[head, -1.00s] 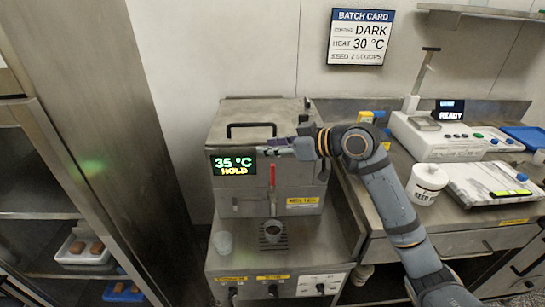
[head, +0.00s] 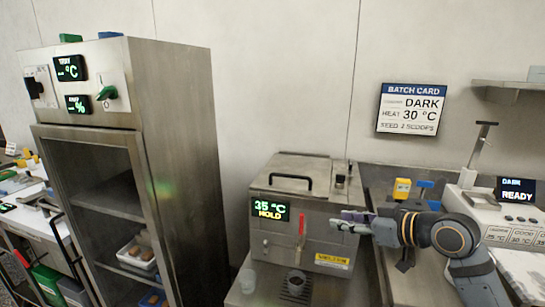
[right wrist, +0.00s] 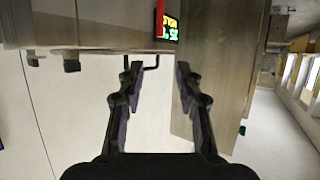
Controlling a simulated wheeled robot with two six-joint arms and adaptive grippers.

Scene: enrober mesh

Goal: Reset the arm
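My right gripper (head: 340,222) reaches in from the right in the head view, in front of the upper right part of the steel melter box (head: 285,228). In the right wrist view its two fingers (right wrist: 156,75) stand well apart with nothing between them. The right arm (head: 455,240) is bent, with its wrist pointing left. The melter's display (head: 270,210) reads 35 °C HOLD; it also shows sideways in the right wrist view (right wrist: 168,22). My left gripper is in neither view.
A tall steel cabinet (head: 180,150) with trays on its shelves stands at the left. A batch card (head: 411,110) hangs on the wall, reading DARK and 30 °C. A panel reading READY (head: 516,190) is at the right.

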